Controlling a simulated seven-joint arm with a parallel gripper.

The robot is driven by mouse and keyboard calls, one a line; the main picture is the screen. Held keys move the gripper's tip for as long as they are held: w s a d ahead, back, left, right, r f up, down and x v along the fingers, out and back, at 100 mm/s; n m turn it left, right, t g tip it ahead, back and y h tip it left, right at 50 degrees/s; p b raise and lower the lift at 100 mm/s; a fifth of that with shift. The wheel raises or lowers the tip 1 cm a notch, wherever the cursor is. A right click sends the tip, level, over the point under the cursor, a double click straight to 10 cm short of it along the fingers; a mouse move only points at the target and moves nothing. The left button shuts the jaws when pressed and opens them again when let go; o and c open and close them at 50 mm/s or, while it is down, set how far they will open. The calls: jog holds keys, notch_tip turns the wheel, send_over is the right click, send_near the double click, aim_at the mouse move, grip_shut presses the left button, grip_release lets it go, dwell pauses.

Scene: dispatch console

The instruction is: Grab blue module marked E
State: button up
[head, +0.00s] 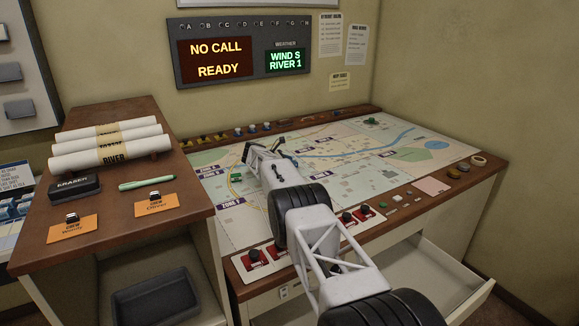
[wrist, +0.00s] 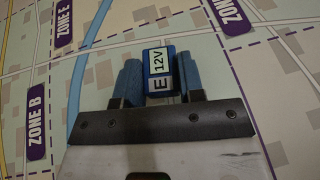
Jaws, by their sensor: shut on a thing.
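The blue module marked E (wrist: 157,62) shows in the wrist view with a white label reading "E 12V". It sits between the two fingers of my gripper (wrist: 160,80), which is shut on it. The map surface lies behind the module; how far above the map it is held I cannot tell. In the head view my gripper (head: 263,155) is over the left part of the map table, and the module is not clearly visible there.
The map table (head: 330,215) has small pieces along its back ledge and red-based switches along its front edge. An open drawer (head: 430,275) juts out at the front. A wooden desk (head: 115,225) at left holds rolled papers, an eraser, a green marker and orange cards.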

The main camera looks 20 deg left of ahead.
notch_tip(320, 180, up, 2)
jog(key=shift+s+d+r, duration=0.2)
jog(key=shift+s+d, duration=0.85)
jog(key=shift+s, duration=1.3)
jog(key=shift+s+d+r, duration=0.25)
jog(key=shift+s+d, duration=0.75)
jog(key=shift+s, duration=1.4)
jog(key=shift+s+d+r, duration=0.2)
jog(key=shift+s+d, duration=0.85)
jog(key=shift+s, duration=1.3)
jog(key=shift+s+d, duration=0.1)
jog(key=shift+s, duration=0.15)
